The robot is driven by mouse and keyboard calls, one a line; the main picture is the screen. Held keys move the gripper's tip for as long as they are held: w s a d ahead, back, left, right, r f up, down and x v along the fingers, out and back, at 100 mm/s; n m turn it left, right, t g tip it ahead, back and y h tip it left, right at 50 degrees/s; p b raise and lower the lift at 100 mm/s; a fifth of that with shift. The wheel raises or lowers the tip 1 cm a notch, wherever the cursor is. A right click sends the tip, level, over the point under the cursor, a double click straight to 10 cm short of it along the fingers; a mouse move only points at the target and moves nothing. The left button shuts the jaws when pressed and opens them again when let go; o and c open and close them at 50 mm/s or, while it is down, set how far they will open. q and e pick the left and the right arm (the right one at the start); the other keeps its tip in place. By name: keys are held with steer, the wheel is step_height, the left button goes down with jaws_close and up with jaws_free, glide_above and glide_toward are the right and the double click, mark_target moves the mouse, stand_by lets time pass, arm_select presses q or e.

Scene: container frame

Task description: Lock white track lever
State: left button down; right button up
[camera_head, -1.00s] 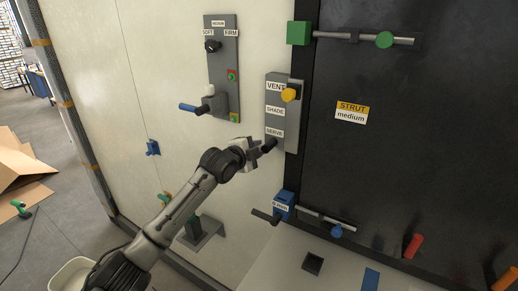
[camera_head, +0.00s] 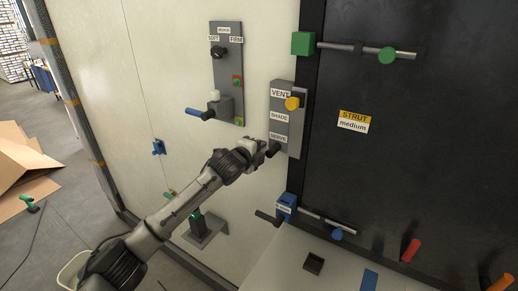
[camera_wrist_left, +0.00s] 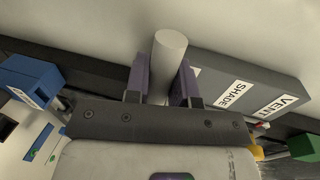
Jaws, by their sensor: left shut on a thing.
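A grey track panel (camera_head: 288,130) labelled VENT, SHADE and SERVE is mounted at the edge of the white wall. My left gripper (camera_head: 266,148) is at its lower end, beside the SERVE label. In the left wrist view, a whitish round lever handle (camera_wrist_left: 169,52) stands between the two fingers of my left gripper (camera_wrist_left: 161,85), which is shut on it. In the head view, the gripper hides this handle. A yellow knob (camera_head: 292,102) sits beside the VENT label, at the panel's upper end. My right gripper is not in view.
A grey panel (camera_head: 228,62) with a black dial and a blue-handled lever (camera_head: 198,112) is up left. A blue block (camera_head: 286,206) with a dark handle is just below the gripper. A black panel (camera_head: 420,140) with a green-knobbed bar fills the right.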

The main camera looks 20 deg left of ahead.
arm_select(q)
steer(key=shift+r, duration=0.1)
steer(key=c, duration=1)
jaws_free()
steer(key=shift+s, duration=0.5)
steer(key=shift+b+v, duration=2.05)
steer(key=shift+v, duration=4.4)
steer(key=shift+r, duration=0.1)
